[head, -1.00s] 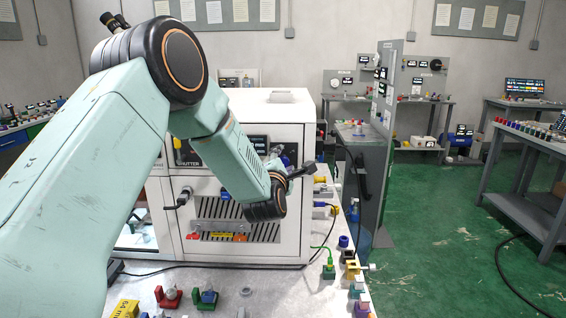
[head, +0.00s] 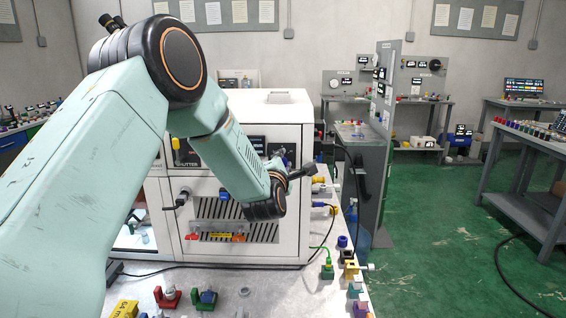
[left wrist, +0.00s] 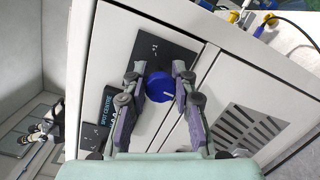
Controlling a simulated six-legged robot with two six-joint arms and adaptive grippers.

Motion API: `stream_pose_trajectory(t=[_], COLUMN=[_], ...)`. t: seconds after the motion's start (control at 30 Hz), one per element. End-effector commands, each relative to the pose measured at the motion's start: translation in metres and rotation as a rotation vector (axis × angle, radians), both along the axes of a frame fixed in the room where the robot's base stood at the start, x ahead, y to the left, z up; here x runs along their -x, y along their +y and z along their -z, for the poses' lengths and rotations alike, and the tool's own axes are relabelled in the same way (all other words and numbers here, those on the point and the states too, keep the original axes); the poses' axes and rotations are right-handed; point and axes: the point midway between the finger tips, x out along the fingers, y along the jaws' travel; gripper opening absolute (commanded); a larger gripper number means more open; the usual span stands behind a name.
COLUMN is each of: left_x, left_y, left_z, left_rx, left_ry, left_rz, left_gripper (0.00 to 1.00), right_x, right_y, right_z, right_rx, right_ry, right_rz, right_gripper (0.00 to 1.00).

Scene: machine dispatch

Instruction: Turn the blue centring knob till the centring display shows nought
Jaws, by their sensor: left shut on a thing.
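The blue centring knob (left wrist: 159,87) sits on a dark plate on the white cabinet front in the left wrist view. My left gripper (left wrist: 161,74) has one finger on each side of the knob and is shut on it. The dark centring display (left wrist: 110,112) with its "SPOT CENTRE" label is beside the knob; my finger partly covers it and I cannot read its value. In the head view my left wrist (head: 266,203) is in front of the cabinet's right side. My right gripper is not in view.
The white cabinet (head: 292,230) stands on a bench. A green connector (head: 327,271), red and green holders and other small parts lie on the bench in front. Cables run along the cabinet's base. Green floor is open to the right.

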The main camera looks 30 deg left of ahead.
Motion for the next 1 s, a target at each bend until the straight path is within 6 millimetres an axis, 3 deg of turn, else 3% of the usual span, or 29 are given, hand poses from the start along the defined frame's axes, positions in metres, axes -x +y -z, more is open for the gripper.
stream_pose_trajectory(t=[0.7, 1.0], left_x=[0.000, 0.000], left_y=[0.001, 0.001], left_z=[0.001, 0.002], left_rx=[-0.479, -0.610], left_ry=[0.298, 0.378], left_rz=[-0.002, -0.003], left_gripper=[0.00, 0.00], right_x=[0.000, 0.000], right_y=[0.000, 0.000], right_z=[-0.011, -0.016], right_rx=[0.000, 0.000], right_ry=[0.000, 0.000], right_rz=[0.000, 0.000], right_gripper=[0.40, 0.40])
